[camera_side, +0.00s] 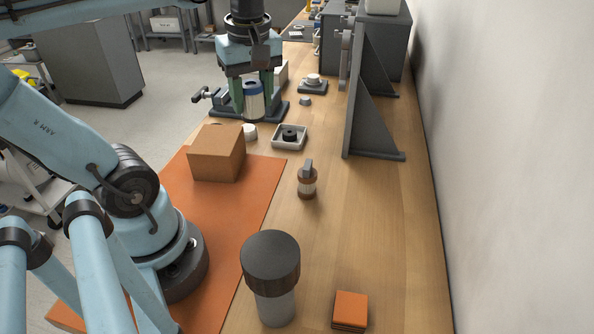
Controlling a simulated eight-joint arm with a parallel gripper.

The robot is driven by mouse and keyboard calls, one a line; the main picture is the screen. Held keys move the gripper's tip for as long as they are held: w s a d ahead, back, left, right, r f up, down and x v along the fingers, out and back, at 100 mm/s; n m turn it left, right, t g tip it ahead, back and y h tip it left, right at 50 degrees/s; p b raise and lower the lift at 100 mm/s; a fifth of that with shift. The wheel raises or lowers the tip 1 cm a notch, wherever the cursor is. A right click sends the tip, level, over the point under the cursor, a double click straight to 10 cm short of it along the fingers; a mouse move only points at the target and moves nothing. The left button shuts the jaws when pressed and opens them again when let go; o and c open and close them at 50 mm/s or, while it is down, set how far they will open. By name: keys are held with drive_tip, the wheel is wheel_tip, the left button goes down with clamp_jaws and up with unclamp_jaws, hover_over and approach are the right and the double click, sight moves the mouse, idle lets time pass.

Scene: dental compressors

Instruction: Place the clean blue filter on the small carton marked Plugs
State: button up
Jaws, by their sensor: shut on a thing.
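My gripper (252,92) points down at the back of the bench, its green fingers on either side of a pale cylinder with a blue band, the blue filter (254,104). It is shut on the filter, which stands upright in front of a dark vise-like base (275,108) with a handle at left. I cannot tell whether the filter touches the base. A brown carton (214,158) sits nearer, on the orange mat (240,190). A paler box (281,72) is partly hidden behind my gripper. I can read no Plugs marking on either.
A small brown-banded bottle (307,184), a dark-capped jar (272,290) and orange squares (350,309) stand nearer. A tall grey bracket (362,115) stands at right. Bare wood lies between bottle and wall.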

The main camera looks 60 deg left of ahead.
sight(215, 137)
drive_tip(key=shift+s+a+r+n, duration=0.35)
drive_tip(key=shift+s+a+n, duration=0.2)
drive_tip(key=shift+a+n, duration=0.3)
drive_tip(key=s+a+f, duration=0.1)
drive_tip(key=a+f, duration=0.1)
drive_tip(key=a, duration=0.1)
drive_tip(key=s+a+f, duration=0.1)
drive_tip(key=a+f, duration=0.1)
drive_tip(key=a, duration=0.2)
drive_tip(key=s+a+f, duration=0.1)
drive_tip(key=a+f, duration=0.1)
drive_tip(key=a, duration=0.1)
drive_tip(key=shift+s+a+f, duration=0.15)
drive_tip(key=shift+a+f, duration=0.2)
drive_tip(key=shift+a, duration=0.05)
drive_tip(key=shift+a+f, duration=0.15)
drive_tip(key=shift+f, duration=1.95)
drive_tip(key=shift+f, duration=0.1)
drive_tip(key=o, duration=1)
